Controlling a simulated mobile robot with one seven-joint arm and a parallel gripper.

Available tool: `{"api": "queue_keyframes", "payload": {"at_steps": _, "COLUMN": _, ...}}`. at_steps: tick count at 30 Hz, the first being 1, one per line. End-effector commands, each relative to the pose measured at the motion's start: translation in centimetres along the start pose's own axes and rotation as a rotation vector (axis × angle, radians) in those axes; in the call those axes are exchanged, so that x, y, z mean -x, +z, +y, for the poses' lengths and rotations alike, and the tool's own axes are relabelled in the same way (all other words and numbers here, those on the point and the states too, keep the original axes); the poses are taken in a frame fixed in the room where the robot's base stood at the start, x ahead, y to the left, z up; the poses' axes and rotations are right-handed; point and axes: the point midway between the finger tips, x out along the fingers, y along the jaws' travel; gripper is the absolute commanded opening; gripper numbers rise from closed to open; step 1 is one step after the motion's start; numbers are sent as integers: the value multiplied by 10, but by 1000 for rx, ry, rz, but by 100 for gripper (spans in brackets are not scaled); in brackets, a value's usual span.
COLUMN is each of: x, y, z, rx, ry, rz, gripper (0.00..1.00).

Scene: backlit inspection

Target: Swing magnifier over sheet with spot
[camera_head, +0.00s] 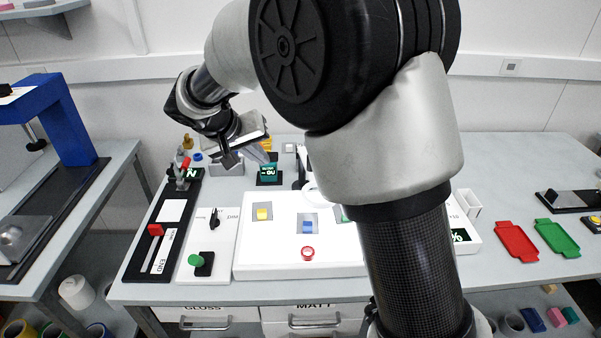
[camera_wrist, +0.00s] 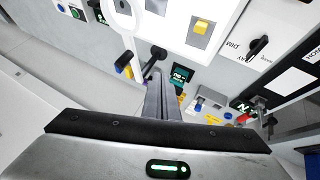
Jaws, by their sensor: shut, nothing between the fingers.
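The magnifier (camera_head: 312,191) is a white ring at the back of the white light panel (camera_head: 275,264), partly hidden by my arm. In the wrist view the magnifier ring (camera_wrist: 123,12) and its pale arm run down toward a dark post with a black knob (camera_wrist: 157,55). My gripper (camera_head: 262,155) is above the back of the table, left of the magnifier; its fingers (camera_wrist: 158,78) are shut and empty, near the knob in the picture. Grey sheets with a yellow block (camera_head: 263,212) and a blue block (camera_head: 307,227) lie on the panel; a green one is mostly hidden. I cannot make out a spot.
A small green-lit display (camera_head: 268,173) stands behind the panel. Red (camera_head: 516,241) and green (camera_head: 557,238) trays lie right. My arm blocks the panel's right part.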

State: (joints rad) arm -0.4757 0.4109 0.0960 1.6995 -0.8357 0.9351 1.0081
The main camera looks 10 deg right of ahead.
Motion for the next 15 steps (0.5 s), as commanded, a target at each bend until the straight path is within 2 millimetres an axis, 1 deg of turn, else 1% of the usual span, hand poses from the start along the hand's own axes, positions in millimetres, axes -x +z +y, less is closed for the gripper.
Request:
{"api": "queue_keyframes", "payload": {"at_steps": 1, "x": 6, "y": 14, "z": 7, "rx": 7, "ry": 28, "rz": -34, "gripper": 0}}
{"api": "queue_keyframes", "payload": {"at_steps": 3, "x": 8, "y": 25, "z": 14, "rx": 9, "ry": 54, "rz": -65, "gripper": 0}}
{"api": "queue_keyframes", "payload": {"at_steps": 5, "x": 6, "y": 29, "z": 17, "rx": 10, "ry": 64, "rz": -77, "gripper": 0}}
{"api": "queue_keyframes", "payload": {"at_steps": 7, "x": -2, "y": 30, "z": 18, "rx": 10, "ry": 67, "rz": -80, "gripper": 0}}
{"api": "queue_keyframes", "payload": {"at_steps": 11, "x": -24, "y": 32, "z": 19, "rx": 10, "ry": 67, "rz": -80, "gripper": 0}}
{"api": "queue_keyframes", "payload": {"at_steps": 15, "x": -54, "y": 34, "z": 21, "rx": 10, "ry": 67, "rz": -80, "gripper": 0}}
